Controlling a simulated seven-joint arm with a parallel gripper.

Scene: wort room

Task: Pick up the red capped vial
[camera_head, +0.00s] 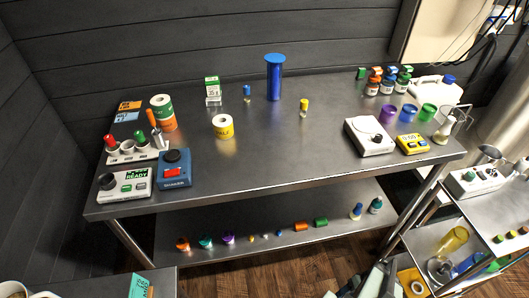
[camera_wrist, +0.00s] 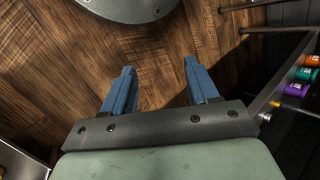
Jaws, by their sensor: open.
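I cannot pick out a red capped vial for sure. A red-topped upright item (camera_head: 110,141) stands at the white rack on the left of the table; it is too small to tell whether it is a vial. A blue capped vial (camera_head: 247,93) and a yellow capped vial (camera_head: 304,107) stand upright on the table, apart from each other. My gripper (camera_wrist: 158,66) is open and empty in the wrist view. Its two blue fingers point over the wooden floor, away from the tabletop items.
The steel table (camera_head: 265,160) has clear room at its front middle. The lower shelf (camera_head: 290,210) holds several small coloured items. A steel cart (camera_head: 470,215) stands at right.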

